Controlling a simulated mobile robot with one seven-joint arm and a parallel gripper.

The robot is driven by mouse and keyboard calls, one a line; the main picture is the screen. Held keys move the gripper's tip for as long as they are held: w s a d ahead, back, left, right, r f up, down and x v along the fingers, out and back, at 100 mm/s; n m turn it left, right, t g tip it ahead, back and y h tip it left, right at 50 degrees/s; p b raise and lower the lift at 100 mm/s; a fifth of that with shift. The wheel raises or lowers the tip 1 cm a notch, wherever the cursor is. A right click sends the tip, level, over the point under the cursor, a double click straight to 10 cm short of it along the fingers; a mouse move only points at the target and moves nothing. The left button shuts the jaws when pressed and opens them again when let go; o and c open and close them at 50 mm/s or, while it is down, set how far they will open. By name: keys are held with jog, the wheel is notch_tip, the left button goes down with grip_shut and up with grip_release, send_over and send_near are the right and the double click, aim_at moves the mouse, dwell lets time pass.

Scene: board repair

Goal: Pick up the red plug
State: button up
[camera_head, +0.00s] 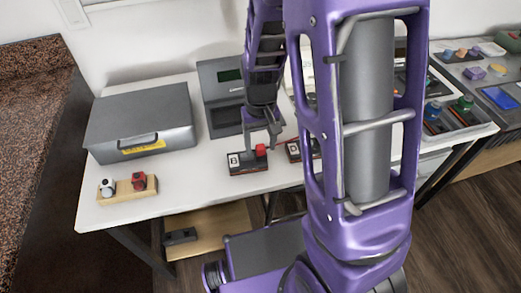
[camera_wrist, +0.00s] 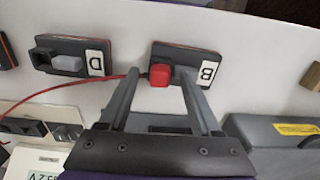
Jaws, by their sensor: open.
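A red plug (camera_wrist: 159,75) sits at a dark box labelled B (camera_wrist: 208,70). In the head view the red plug (camera_head: 261,150) stands on top of the box B (camera_head: 248,168) near the table's front. My gripper (camera_wrist: 159,84) is open, with its fingers on either side of the red plug in the wrist view. The plug lies closer to the left finger; contact cannot be told. In the head view my gripper (camera_head: 262,141) points down over the box. A thin red cable (camera_wrist: 105,80) runs left from near the plug.
A second box, labelled D (camera_wrist: 72,56), holds a grey plug and is partly hidden by my arm in the head view. A grey case (camera_head: 140,122) stands left. A wooden block (camera_head: 128,189) bears a white and a red piece. A grey device (camera_head: 222,95) stands behind.

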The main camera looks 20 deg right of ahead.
aim_at(261, 146)
grip_shut()
dwell(0.3)
notch_tip(261, 146, up, 10)
jog(key=p, duration=0.2)
dwell(0.3)
